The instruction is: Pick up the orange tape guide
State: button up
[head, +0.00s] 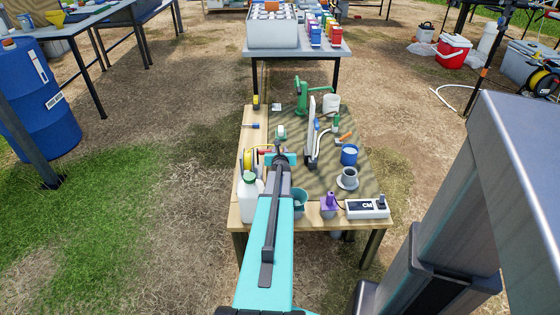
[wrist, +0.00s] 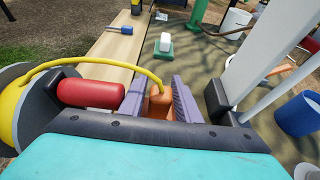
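The orange tape guide (wrist: 160,104) shows in the wrist view as a small block at the end of a curved yellow tape. My gripper (wrist: 161,97) has one grey-purple finger on each side of it. The guide fills most of the gap, but I cannot tell whether both fingers press on it. Its lower part is hidden by my gripper body. In the head view my gripper (head: 281,155) is low over the near left part of the table, and the arm hides the guide. The tape runs left to a yellow reel (wrist: 12,108) with a red handle (wrist: 90,94).
A white-and-green block (wrist: 164,46) lies ahead. A tall white panel (head: 311,130) stands close on the right. A blue cup (head: 349,154), a grey mug (head: 348,176) and a white jug (head: 249,198) are nearby. The wooden strip (wrist: 113,52) at left is mostly clear.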

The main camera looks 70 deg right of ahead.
jog(key=shift+w+d+f, duration=0.1)
jog(key=shift+d, duration=0.15)
dwell(0.4)
grip_shut()
notch_tip(320, 180, up, 18)
jog(key=p, duration=1.6)
jog(key=shift+w, duration=0.1)
dwell(0.5)
